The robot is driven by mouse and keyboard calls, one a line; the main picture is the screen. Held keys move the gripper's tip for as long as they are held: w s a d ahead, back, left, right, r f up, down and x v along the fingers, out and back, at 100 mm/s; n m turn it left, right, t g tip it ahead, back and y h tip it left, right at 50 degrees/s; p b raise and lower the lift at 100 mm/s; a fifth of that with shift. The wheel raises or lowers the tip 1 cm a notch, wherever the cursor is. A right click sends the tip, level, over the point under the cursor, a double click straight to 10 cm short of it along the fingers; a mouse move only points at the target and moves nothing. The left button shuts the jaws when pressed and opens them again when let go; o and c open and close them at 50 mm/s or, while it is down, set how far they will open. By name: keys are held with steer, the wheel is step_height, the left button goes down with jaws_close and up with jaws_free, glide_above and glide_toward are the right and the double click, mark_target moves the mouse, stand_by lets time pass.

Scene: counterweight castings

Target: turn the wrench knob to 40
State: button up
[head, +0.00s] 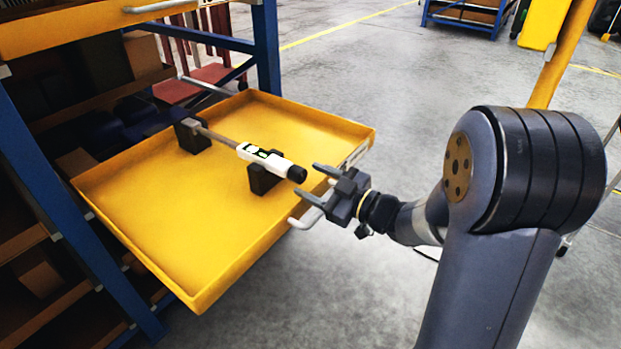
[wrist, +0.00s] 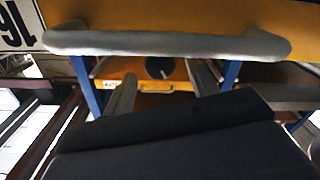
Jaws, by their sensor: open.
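The torque wrench (head: 268,157) lies in the pulled-out yellow drawer, held up by two black blocks (head: 192,136). It has a grey shaft, a white body with a small dark and green display, and a black knob (head: 297,174) at its near right end. The scale reading is too small to read. My gripper (head: 309,180) is open and empty just right of the knob, its fingers pointing towards it. In the wrist view the knob (wrist: 159,68) shows as a dark round end between the two finger tips, apart from both.
The yellow drawer (head: 150,235) has low raised walls; its grey handle (head: 303,221) is close below my gripper. The handle (wrist: 165,43) also crosses the top of the wrist view. A blue-framed rack (head: 75,200) stands at left. Open floor (head: 400,90) lies beyond.

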steer(key=p+v, duration=0.2)
steer(key=v, duration=0.7)
steer(key=shift+s+d, duration=0.2)
